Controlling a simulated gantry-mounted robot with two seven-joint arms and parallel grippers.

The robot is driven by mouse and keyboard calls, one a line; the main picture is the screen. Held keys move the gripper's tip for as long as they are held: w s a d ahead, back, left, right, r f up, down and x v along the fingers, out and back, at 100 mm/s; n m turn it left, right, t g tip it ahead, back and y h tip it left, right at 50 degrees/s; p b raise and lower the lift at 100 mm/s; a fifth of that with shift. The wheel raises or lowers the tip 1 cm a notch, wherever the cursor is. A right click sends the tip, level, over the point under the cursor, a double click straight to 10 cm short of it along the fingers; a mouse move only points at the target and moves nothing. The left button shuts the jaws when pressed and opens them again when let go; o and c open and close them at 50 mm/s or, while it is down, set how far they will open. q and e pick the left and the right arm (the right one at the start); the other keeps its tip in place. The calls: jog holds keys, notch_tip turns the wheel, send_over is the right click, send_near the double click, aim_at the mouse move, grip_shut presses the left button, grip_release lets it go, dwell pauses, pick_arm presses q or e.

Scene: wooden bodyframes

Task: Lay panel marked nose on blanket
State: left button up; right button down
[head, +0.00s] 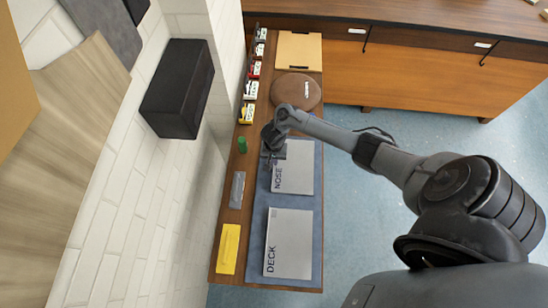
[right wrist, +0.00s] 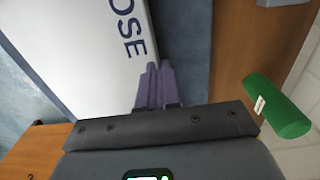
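The panel marked NOSE (head: 296,168) is pale grey and lies on or just over the upper part of the blue blanket (head: 256,235); any gap below it cannot be made out. The right wrist view shows its white face (right wrist: 90,50) with the letters "OSE". My right gripper (head: 272,148) is at the panel's upper left corner. In the right wrist view its two purple-grey fingers (right wrist: 156,85) are close together at the panel's edge, over the blanket. Whether they pinch the edge is unclear. My left gripper is not in view.
A grey panel marked DECK (head: 290,243) lies on the blanket's lower part. A green cylinder (head: 242,145), a grey strip (head: 237,190) and a yellow plate (head: 228,249) lie along the wooden table's left side. A brown round object (head: 297,91) and several small labelled items stand beyond.

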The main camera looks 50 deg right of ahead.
dwell(0.8)
jog(key=shift+p, duration=0.55)
dwell(0.7)
jog(key=shift+f+p, duration=0.1)
jog(key=shift+p, duration=0.35)
dwell(0.3)
jog(key=shift+f+p, duration=0.1)
jog(key=shift+p, duration=0.3)
dwell(0.4)
dwell(0.3)
jog(key=c, duration=1.3)
grip_release()
jog(key=shift+o, duration=0.5)
